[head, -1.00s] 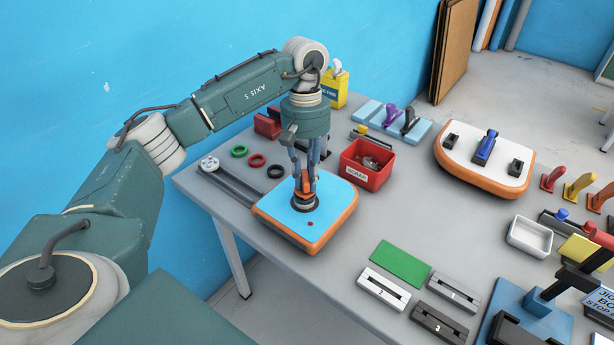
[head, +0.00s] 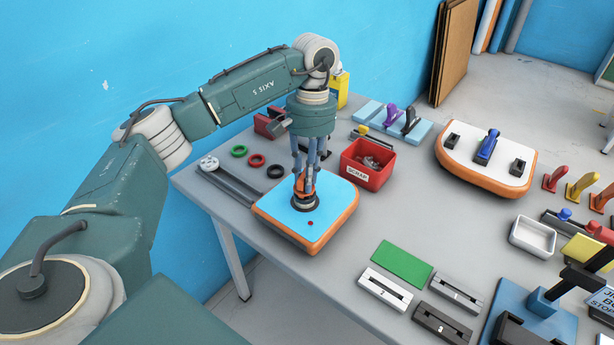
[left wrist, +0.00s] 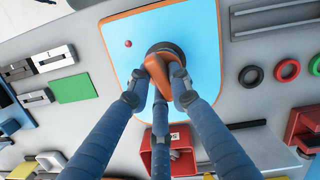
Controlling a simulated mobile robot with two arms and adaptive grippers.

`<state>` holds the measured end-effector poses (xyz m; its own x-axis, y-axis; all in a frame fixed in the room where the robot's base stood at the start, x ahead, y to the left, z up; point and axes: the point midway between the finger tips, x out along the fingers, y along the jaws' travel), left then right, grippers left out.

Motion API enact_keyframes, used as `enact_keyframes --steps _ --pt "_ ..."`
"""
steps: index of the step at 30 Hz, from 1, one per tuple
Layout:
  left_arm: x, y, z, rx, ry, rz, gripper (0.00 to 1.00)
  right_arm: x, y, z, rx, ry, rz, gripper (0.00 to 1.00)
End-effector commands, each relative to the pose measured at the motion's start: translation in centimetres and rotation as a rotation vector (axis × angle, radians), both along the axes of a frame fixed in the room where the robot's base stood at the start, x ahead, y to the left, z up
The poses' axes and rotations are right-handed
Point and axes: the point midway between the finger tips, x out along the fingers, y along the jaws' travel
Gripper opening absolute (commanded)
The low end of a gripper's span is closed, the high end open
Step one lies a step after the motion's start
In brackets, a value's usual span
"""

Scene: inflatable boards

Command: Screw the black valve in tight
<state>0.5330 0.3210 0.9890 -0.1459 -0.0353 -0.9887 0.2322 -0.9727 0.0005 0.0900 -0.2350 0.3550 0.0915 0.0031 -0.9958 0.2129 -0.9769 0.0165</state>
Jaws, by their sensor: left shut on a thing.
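The black valve (head: 306,204) is a round dark piece on the blue top of a small board with an orange edge (head: 335,200). In the left wrist view the valve (left wrist: 166,48) shows as a dark ring, partly covered by an orange piece (left wrist: 156,70). My left gripper (head: 304,189) points down over the valve. Its blue fingers are closed around the orange piece, which sits on or just above the valve; I cannot tell whether it is seated. The valve's threads are hidden. My right gripper is not in view.
A red scrap bin (head: 366,165) stands close behind the board to the right. Green, red and black rings (head: 257,160) lie to the left. A green pad (head: 402,265) and grey slotted blocks lie in front. A white-topped board (head: 488,160) stands farther right.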

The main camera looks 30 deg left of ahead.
Motion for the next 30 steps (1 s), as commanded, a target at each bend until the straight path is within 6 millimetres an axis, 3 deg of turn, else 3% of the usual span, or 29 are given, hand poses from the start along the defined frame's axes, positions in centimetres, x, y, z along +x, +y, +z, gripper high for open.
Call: enact_keyframes --steps 3,12,21,30 --pt "-0.03 -0.07 -0.07 0.001 -0.001 -0.104 0.0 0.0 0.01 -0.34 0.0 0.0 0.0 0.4" --pt "-0.05 -0.08 -0.03 0.0 -0.001 -0.131 0.0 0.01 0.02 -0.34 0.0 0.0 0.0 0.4" --pt "-0.2 -0.17 -0.02 0.001 0.0 -0.416 0.0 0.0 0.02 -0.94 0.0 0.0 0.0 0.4" --pt "-0.22 -0.18 -0.04 0.0 0.0 -0.444 0.0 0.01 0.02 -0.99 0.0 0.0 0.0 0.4"
